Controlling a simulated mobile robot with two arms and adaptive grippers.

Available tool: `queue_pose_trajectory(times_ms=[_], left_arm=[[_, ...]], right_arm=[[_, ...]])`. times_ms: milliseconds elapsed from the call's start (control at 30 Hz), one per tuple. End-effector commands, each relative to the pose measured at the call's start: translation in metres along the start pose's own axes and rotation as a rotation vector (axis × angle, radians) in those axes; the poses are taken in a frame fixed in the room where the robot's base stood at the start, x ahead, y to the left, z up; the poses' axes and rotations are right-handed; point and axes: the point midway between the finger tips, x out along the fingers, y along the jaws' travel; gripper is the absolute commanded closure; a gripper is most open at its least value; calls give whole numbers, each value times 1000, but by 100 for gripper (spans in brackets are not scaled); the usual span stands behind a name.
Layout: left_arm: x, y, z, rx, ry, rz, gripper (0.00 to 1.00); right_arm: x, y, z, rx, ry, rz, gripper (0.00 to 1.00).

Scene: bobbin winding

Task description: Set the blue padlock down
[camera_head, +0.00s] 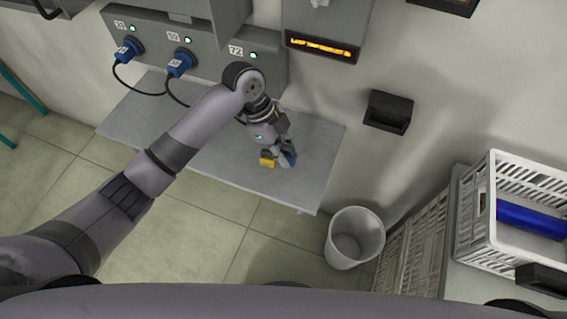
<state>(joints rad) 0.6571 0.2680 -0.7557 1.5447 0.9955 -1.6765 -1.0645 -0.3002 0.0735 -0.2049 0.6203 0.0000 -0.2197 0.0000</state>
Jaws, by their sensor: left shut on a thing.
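The blue padlock (291,159) is small and partly hidden by the fingers of my left gripper (284,151). The left gripper reaches down over the grey shelf (312,150) and is shut on the blue padlock. I cannot tell whether the padlock touches the shelf. A small yellow object (267,159) is just left of the fingers; what it is cannot be made out clearly. My right gripper is not in view.
Blue plugs (180,64) with black cables sit in a grey wall panel (208,36) behind the shelf. A grey bin (354,238) stands on the floor right of the shelf. A white crate (516,180) holds a blue roll (531,218). The shelf's front right is bare.

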Motion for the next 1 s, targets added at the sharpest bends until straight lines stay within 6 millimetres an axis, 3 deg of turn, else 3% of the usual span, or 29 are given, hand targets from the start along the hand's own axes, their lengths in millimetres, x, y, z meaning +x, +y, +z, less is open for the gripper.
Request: queue_pose_trajectory(times_ms=[267,500,900,933,1000], left_arm=[[23,0,9,1,0,1,100],[54,0,22,-1,0,2,100],[60,0,25,1,-1,0,100],[60,0,25,1,-1,0,81],[60,0,25,1,-1,0,76]], right_arm=[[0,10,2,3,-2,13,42],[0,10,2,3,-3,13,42],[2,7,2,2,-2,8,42],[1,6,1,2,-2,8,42],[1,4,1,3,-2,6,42]])
